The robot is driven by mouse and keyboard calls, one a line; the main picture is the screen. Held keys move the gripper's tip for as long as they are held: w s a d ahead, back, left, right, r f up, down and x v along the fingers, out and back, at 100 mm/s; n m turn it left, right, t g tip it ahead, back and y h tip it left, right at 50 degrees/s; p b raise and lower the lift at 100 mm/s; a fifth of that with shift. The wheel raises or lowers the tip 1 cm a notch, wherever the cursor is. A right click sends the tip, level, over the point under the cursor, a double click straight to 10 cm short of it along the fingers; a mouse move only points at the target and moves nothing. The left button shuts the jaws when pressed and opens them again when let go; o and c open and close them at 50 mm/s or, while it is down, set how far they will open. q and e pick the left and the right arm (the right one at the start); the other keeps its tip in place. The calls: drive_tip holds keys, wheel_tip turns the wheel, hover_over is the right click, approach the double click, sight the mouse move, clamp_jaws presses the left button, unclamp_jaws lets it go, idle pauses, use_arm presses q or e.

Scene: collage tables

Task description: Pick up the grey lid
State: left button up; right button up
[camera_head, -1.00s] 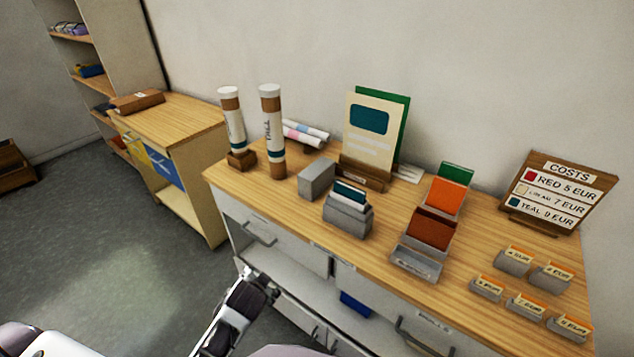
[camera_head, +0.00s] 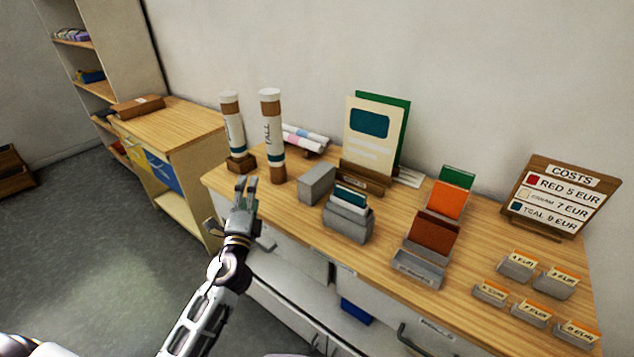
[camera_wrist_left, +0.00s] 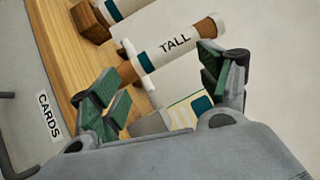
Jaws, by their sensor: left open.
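A plain grey block-shaped piece (camera_head: 316,184), which looks like the grey lid, stands on the wooden tabletop. It is just left of an open grey card box (camera_head: 348,222) holding teal and white cards. My left gripper (camera_head: 232,204) is open and empty at the table's front left edge, left of the grey piece and apart from it. In the left wrist view the open fingers (camera_wrist_left: 165,85) spread wide, and part of the grey piece (camera_wrist_left: 150,124) shows between them, low in the picture. My right gripper is not in view.
A tall tube marked TALL (camera_head: 272,135) and another tube (camera_head: 233,128) in a wooden base stand close behind my left gripper. A sign in a wooden holder (camera_head: 365,178) stands behind the grey piece. An orange card rack (camera_head: 432,235) is to the right.

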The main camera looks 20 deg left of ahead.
use_arm(q)
drive_tip(key=w+d+r+m+t+h, duration=0.2)
drive_tip(key=d+m+h, duration=0.15)
drive_tip(key=m, duration=0.35)
drive_tip(key=m+g+h, duration=0.4)
drive_tip(key=m+h, duration=0.4)
drive_tip(key=m, duration=0.8)
approach(317, 183)
drive_tip(key=a, duration=0.1)
drive_tip(key=a+r, duration=0.1)
drive_tip(key=a, duration=0.1)
drive_tip(key=shift+s+a+r, duration=0.3)
drive_tip(key=shift+s+r, duration=0.05)
drive_tip(key=shift+s, duration=0.05)
drive_tip(key=shift+f, duration=0.25)
drive_tip(key=shift+w, duration=0.2)
drive_tip(key=shift+x, duration=3.45)
drive_tip(key=shift+w+d+f, duration=0.1)
drive_tip(key=shift+w+d, duration=0.25)
drive_tip(key=shift+w, duration=0.25)
drive_tip(key=shift+w, duration=0.1)
